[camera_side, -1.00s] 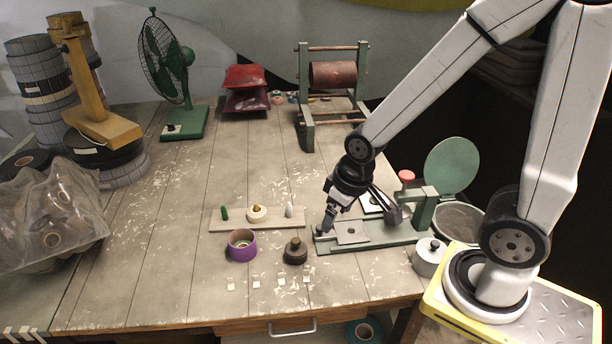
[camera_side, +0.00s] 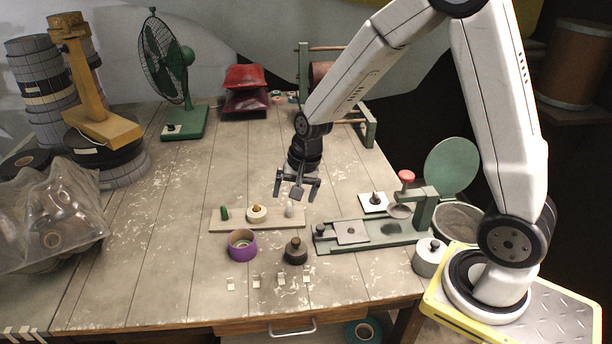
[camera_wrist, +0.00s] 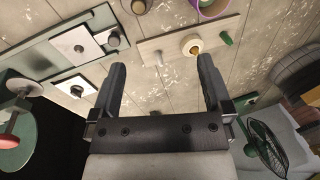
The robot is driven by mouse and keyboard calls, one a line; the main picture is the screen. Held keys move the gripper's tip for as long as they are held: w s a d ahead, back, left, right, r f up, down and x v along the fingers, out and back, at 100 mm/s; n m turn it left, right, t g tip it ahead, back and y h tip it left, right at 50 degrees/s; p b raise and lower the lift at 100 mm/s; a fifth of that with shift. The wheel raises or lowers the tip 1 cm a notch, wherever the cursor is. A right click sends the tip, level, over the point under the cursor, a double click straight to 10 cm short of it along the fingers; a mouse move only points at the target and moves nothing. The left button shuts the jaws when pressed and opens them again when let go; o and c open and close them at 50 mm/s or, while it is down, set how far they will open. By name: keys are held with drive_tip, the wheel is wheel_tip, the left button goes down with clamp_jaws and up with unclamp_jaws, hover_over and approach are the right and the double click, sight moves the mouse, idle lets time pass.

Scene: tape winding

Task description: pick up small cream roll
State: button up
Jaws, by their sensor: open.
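The small cream roll (camera_side: 256,216) sits around the middle peg of a pale wooden peg board (camera_side: 232,225), with a brown peg top showing in its hole. It also shows in the wrist view (camera_wrist: 191,46), just beyond and left of the right fingertip. My gripper (camera_side: 294,197) is open and empty, pointing down in the air above the right end of the board, near the white peg (camera_side: 289,211). In the wrist view its two fingers (camera_wrist: 162,63) are wide apart. The roll is left of the gripper in the side view and apart from it.
A green peg (camera_side: 224,213) stands at the board's left end. In front are a purple roll (camera_side: 241,252) and a dark knobbed weight (camera_side: 295,256). A green fixture (camera_side: 385,236) lies to the right. The fan (camera_side: 180,80) stands far back left. Mid-table is clear.

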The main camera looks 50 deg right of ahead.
drive_tip(key=w+d+f+m+y, duration=0.1)
drive_tip(key=w+d+f+m, duration=0.3)
drive_tip(key=w+m, duration=0.5)
drive_tip(key=m+t+y, duration=0.1)
drive_tip(key=m, duration=0.7)
hover_over(258, 209)
drive_tip(key=s+d, duration=0.2)
wheel_tip(258, 209, down, 7)
drive_tip(key=shift+x, duration=1.5)
drive_tip(key=shift+w+f, duration=0.1)
drive_tip(key=shift+w, duration=0.05)
drive_tip(key=shift+x, duration=2.4)
drive_tip(key=shift+d, duration=0.15)
drive_tip(key=c, duration=1)
